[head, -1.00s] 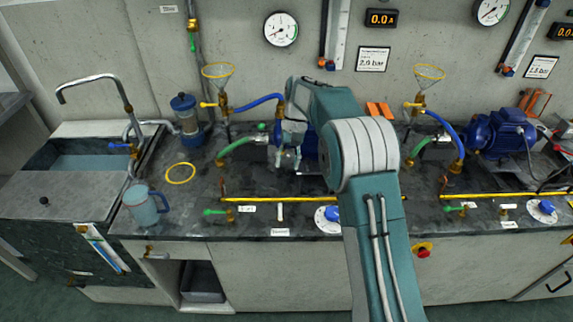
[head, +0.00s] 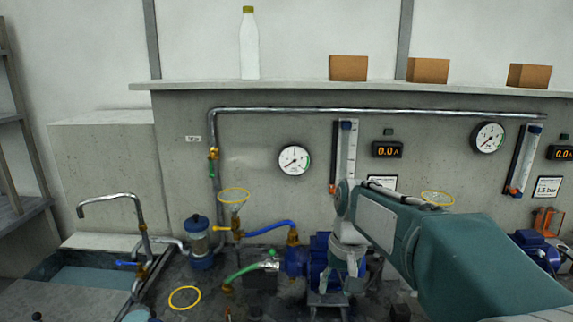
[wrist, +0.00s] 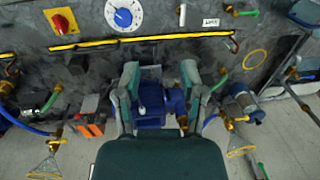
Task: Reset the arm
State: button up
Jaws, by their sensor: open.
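My arm reaches in from the lower right of the head view, and my gripper (head: 340,265) hangs in front of the blue pump motor (head: 320,252). In the wrist view my gripper (wrist: 160,78) has its two fingers apart, with nothing held between them. The blue motor (wrist: 150,108) shows between and beyond the fingers there. In the head view the arm hides part of the right half of the bench.
A sink (head: 85,283) with a bent tap (head: 110,198) is at left. A yellow-rimmed funnel (head: 234,195), blue hose (head: 268,229) and green hose (head: 245,269) stand left of my gripper. A ledge above holds a bottle (head: 249,45) and boxes (head: 348,68).

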jog(key=s+d+t, duration=0.2)
jog(key=s, duration=0.8)
jog(key=s+d+t+h, duration=0.1)
jog(key=s+d+t, duration=0.2)
jog(key=s, duration=0.7)
jog(key=shift+s+d+f, duration=0.25)
jog(key=shift+d+f, duration=0.1)
